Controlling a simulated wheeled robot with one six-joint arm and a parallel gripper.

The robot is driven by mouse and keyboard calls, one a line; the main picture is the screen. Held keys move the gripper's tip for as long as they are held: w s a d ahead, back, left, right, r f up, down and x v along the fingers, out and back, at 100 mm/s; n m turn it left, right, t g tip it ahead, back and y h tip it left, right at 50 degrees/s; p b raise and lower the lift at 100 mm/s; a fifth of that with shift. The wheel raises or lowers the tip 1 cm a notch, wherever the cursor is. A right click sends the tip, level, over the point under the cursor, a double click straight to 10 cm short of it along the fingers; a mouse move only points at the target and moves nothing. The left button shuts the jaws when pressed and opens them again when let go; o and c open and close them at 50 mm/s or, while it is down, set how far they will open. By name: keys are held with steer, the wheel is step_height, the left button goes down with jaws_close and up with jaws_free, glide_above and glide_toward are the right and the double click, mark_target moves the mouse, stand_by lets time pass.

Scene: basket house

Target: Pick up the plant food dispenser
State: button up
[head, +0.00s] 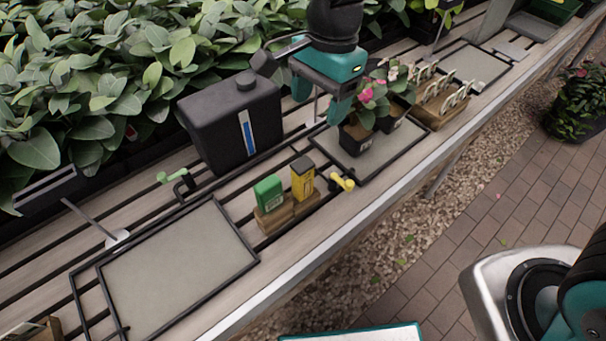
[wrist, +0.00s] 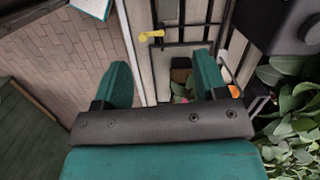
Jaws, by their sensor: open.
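A small green container (head: 268,192) and a yellow container with a dark top (head: 302,178) stand side by side in a wooden holder (head: 288,212) on the slatted bench. I cannot tell which of them, if either, is the plant food dispenser; labels are too small to read. My gripper (head: 322,98) is open and empty, above the bench beyond the holder, beside the potted pink flowers. In the wrist view my gripper (wrist: 163,72) has its fingers spread, with a dark pot and pink flower low between them. Neither container is clear there.
A large black canister (head: 232,125) stands left of my gripper. Potted pink flowers (head: 358,130) sit on a framed tray, with a wooden label rack (head: 445,105) beyond. A yellow-handled tap (head: 342,183) is right of the holder. An empty tray (head: 175,265) lies at front left.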

mark_target(303, 163)
steer(key=shift+m, duration=0.7)
steer(key=f, duration=0.4)
steer(key=a+f+p, duration=0.1)
steer(key=f, duration=0.3)
steer(key=a+f, duration=0.1)
steer(key=f, duration=0.3)
steer(key=shift+f, duration=0.4)
steer(key=shift+a+f+p, duration=0.25)
steer(key=shift+f+p, duration=0.25)
steer(key=shift+f, duration=0.9)
steer(key=shift+a+f+p, duration=0.2)
steer(key=shift+f+p, duration=0.25)
steer(key=shift+f, duration=0.9)
steer(key=c, duration=1.1)
